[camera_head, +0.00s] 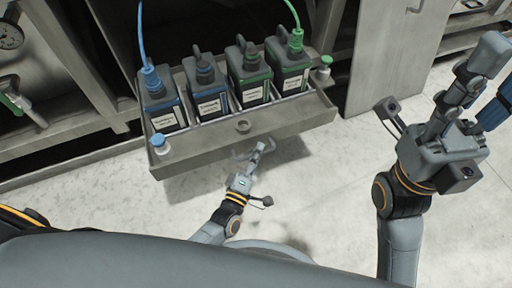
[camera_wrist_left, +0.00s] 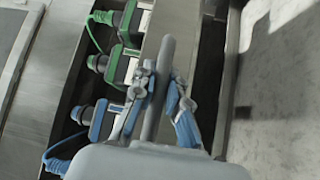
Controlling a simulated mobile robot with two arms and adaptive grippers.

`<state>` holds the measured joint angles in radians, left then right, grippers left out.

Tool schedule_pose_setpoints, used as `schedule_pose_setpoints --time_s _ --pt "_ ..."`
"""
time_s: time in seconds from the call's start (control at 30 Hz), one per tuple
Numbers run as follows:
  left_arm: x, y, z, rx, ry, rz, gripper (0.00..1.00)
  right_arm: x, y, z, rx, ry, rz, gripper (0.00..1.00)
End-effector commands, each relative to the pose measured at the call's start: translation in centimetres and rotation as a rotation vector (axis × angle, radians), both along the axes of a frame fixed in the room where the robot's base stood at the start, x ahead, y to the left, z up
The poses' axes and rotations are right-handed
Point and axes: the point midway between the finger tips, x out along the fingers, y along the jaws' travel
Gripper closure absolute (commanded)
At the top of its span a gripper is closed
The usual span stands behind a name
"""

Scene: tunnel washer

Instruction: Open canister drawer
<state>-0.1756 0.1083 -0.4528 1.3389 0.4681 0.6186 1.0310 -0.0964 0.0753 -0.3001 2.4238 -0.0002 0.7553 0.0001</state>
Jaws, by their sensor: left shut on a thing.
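The canister drawer (camera_head: 290,116) is a grey metal tray pulled out from under the machine. It holds several dark canisters, two with blue parts (camera_head: 207,88) and two with green parts (camera_head: 250,75). My left gripper (camera_head: 260,150) is at the drawer's front, below the round lock. In the left wrist view, the grey bar handle (camera_wrist_left: 164,75) passes between the fingers of my left gripper (camera_wrist_left: 162,100), which is shut on it. My right gripper (camera_head: 490,85) is raised at the right, its fingers apart and nothing seen between them.
A blue hose (camera_head: 141,35) and a green hose (camera_head: 291,12) rise from the outer canisters. A grey panel (camera_head: 385,60) stands right of the drawer. The pale floor (camera_head: 320,190) in front is clear.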

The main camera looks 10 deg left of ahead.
Motion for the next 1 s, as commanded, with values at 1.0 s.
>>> schedule_pose_setpoints --time_s 1.0 --pt "0.0 0.0 3.8 -0.006 -0.003 0.002 0.63 0.0 0.0 0.0 -0.001 -0.001 0.000 0.60"
